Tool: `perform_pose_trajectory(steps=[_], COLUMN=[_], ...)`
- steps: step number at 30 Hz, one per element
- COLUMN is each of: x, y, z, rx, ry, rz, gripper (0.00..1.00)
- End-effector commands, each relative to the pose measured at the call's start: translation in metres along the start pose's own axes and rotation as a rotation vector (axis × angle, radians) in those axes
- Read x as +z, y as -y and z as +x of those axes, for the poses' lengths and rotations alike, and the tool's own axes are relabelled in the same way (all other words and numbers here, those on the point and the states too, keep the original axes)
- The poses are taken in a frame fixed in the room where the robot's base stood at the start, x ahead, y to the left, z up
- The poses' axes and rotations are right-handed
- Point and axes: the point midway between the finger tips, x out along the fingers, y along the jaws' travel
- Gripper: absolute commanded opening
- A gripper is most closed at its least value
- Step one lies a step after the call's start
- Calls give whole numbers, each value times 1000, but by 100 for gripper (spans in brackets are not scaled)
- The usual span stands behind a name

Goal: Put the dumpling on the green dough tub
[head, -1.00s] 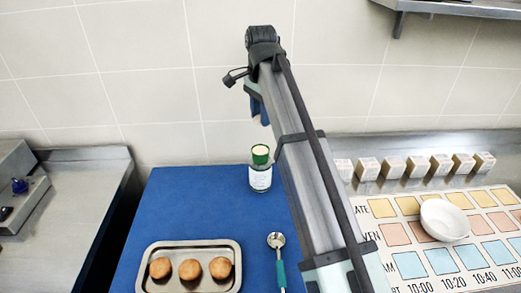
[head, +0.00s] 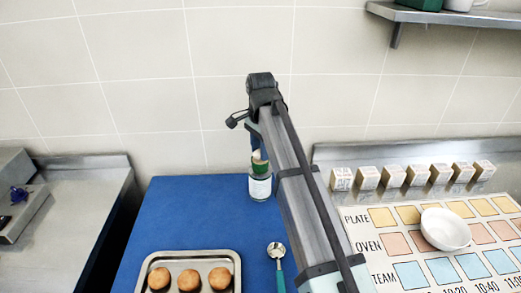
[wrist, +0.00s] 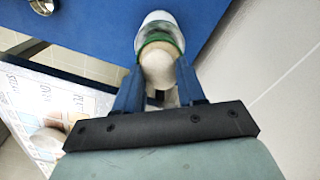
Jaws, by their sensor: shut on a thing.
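My gripper (wrist: 160,78) has its blue fingers on either side of a pale, rounded thing that looks like the dumpling (wrist: 158,65). It is shut on it, right at the top of a small labelled jar with a green rim (head: 260,187). The jar also shows in the wrist view (wrist: 160,22). I cannot tell whether the dumpling touches the jar. In the head view my arm hides part of the fingers. A green container (head: 419,4), possibly the dough tub, is on the upper right shelf, cut off by the frame's top.
The jar stands on a blue board (head: 185,215). A metal tray (head: 151,265) with three brown buns and a spoon (head: 276,250) are nearer. Right are a printed chart (head: 360,225), a white bowl (head: 445,229) and several small boxes (head: 392,175). The wall is behind.

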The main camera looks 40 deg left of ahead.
Motion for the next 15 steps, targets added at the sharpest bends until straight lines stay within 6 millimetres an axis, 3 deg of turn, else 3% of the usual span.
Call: perform_pose_trajectory(steps=[13, 14, 15], x=[0, 0, 0], y=[0, 0, 0], z=[8, 8, 8], rx=[-1, -1, -1], ry=[0, 0, 0], rz=[0, 0, 0], gripper=[10, 40, 44])
